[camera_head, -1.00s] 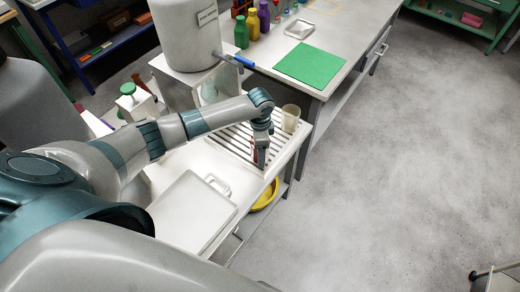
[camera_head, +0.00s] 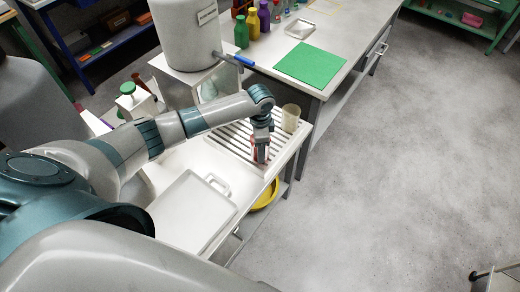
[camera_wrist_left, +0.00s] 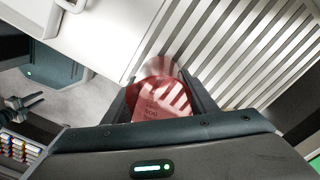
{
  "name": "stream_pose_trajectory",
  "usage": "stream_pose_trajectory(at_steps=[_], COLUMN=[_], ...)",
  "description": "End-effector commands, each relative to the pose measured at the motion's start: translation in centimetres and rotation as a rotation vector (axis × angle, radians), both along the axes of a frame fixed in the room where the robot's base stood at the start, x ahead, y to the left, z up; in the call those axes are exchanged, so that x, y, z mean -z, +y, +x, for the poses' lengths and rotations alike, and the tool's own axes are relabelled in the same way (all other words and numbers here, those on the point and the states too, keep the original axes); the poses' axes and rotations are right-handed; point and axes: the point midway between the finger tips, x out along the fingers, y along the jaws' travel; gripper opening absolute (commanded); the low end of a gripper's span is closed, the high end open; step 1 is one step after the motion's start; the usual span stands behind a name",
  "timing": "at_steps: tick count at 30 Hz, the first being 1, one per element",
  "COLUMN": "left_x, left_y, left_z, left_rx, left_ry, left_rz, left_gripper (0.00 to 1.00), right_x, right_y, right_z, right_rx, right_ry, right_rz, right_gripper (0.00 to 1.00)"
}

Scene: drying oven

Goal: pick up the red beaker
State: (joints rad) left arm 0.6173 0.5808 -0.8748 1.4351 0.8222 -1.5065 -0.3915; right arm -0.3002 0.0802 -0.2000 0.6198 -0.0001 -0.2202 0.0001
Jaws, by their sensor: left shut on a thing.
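The red beaker (camera_wrist_left: 158,98) is see-through and sits between the two fingers of my left gripper (camera_wrist_left: 160,95) in the left wrist view. The gripper is shut on it. In the head view my left gripper (camera_head: 261,158) points down over the near edge of the slatted rack, and only a little red of the beaker shows there. I cannot tell whether the beaker touches the rack. My right gripper is not in view.
A white tray with a handle (camera_head: 190,212) lies nearer on the bench. A large grey tank (camera_head: 187,35) stands behind, left of the rack. A yellow bowl (camera_head: 265,196) is on the lower shelf.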

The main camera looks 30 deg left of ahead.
Motion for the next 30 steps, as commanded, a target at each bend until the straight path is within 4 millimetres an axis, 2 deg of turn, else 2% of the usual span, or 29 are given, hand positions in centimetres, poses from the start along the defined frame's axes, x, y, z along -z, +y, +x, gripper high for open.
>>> stream_pose_trajectory(at_steps=[6, 15, 21, 25, 30], left_x=[-3.0, -6.3, -8.3, -9.3, -9.8], left_y=[0.1, -6.1, -9.4, -10.8, -11.6], left_z=[0.2, 0.4, 0.5, 0.6, 0.6], left_rx=[0.001, 0.003, 0.003, 0.001, 0.000], left_ry=[-0.006, -0.004, -0.003, -0.002, 0.000], left_rz=[-0.001, -0.003, -0.003, -0.002, 0.000], left_gripper=[0.31, 0.31, 0.31, 0.31, 0.31], right_x=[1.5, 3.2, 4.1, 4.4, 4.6], right_y=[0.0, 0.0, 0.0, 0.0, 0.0], right_z=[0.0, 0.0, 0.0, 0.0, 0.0], right_rx=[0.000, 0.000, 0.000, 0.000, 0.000], right_ry=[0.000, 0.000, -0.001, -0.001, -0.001], right_rz=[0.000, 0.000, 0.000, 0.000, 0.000], right_gripper=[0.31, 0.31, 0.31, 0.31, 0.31])
